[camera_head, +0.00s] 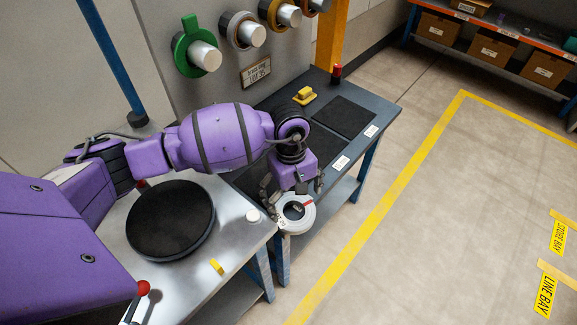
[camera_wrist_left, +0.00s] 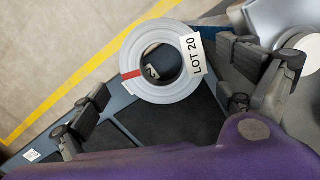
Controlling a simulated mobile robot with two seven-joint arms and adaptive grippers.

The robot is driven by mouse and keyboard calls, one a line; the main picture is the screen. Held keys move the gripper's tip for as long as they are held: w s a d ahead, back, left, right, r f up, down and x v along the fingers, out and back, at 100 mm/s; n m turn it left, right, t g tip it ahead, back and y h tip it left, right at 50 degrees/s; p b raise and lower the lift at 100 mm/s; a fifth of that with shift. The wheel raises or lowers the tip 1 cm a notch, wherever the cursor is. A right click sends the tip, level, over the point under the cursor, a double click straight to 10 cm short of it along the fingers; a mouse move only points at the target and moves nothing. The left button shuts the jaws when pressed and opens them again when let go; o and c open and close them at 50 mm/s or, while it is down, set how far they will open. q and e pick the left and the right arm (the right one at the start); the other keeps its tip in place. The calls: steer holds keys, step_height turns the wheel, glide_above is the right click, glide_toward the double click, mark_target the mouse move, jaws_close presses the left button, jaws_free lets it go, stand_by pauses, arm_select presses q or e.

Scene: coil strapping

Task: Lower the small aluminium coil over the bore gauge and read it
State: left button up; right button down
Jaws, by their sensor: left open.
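A small silver-grey aluminium coil (camera_head: 297,226) lies flat near the front edge of the bench, below my left gripper (camera_head: 292,192). In the left wrist view the coil (camera_wrist_left: 136,84) carries a white "LOT 20" label and a red band. Its bore shows a dark interior and a small pale tag with a "2". Whether this is the bore gauge, and whether the coil is seated around it, I cannot tell. My left gripper is open, with its fingers (camera_wrist_left: 172,98) spread wide on either side of the near part of the coil. My right gripper is not in view.
A black round turntable (camera_head: 170,219) stands on the steel table at left, with a white knob (camera_head: 252,215) beside it. Coils hang on wall pegs (camera_head: 205,56). The floor at right is clear.

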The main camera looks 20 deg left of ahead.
mark_target(295, 215)
arm_select(q)
step_height(295, 215, down, 4)
steer(key=shift+s+d+f, duration=0.1)
steer(key=shift+f, duration=0.1)
steer(key=shift+c, duration=0.4)
steer(key=c, duration=1.2)
step_height(295, 215, up, 10)
steer(key=shift+r, duration=0.15)
